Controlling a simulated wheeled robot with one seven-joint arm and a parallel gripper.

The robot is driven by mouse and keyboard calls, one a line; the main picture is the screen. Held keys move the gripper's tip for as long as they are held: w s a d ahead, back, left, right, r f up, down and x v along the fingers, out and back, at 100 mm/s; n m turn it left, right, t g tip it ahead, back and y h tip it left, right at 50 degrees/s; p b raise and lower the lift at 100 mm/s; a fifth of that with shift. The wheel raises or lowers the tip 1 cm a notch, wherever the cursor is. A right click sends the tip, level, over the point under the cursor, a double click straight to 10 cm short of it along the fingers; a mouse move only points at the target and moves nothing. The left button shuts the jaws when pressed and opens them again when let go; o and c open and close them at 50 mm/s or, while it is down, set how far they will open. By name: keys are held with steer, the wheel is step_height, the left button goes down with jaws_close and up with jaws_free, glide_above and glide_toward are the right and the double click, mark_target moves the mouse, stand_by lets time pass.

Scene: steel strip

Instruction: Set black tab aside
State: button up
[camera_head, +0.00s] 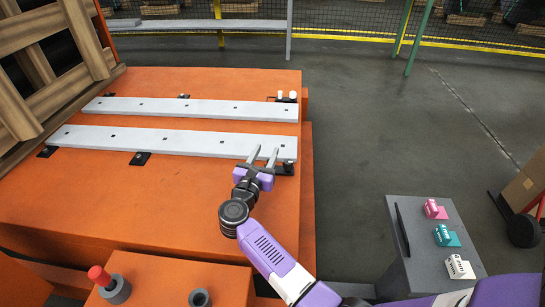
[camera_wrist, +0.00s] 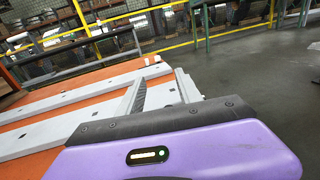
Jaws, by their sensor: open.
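Several small black tabs lie along the edges of two long grey steel strips on the orange table. One black tab (camera_head: 285,169) is at the right end of the near strip (camera_head: 170,140), partly hidden by my gripper. Others are a middle tab (camera_head: 140,158) and a left tab (camera_head: 47,151) at the near strip's front edge. My gripper (camera_head: 263,154) is open with nothing visible between its fingers, over the near strip's right end, just left of the right tab. In the wrist view the open fingers (camera_wrist: 160,88) point along the strips; no black tab is clear there.
The far strip (camera_head: 190,109) has a black tab (camera_head: 183,96) behind it and white pieces (camera_head: 287,97) at its right end. A wooden crate (camera_head: 40,65) stands at left. A grey side table (camera_head: 425,270) holds pink, teal and white pieces.

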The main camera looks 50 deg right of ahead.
steer(key=b, duration=0.4)
glide_toward(279, 165)
steer(key=w+d+r, duration=0.2)
steer(key=w+r, duration=0.1)
steer(key=shift+w+d+r, duration=0.1)
steer(key=shift+w, duration=0.05)
steer(key=b+x, duration=0.1)
steer(key=x, duration=0.5)
steer(key=shift+w+d, duration=0.1)
steer(key=shift+d, duration=0.05)
steer(key=shift+w+d+r+b, duration=0.1)
steer(key=shift+w+d+b, duration=0.15)
steer(key=shift+d, duration=0.25)
jaws_close()
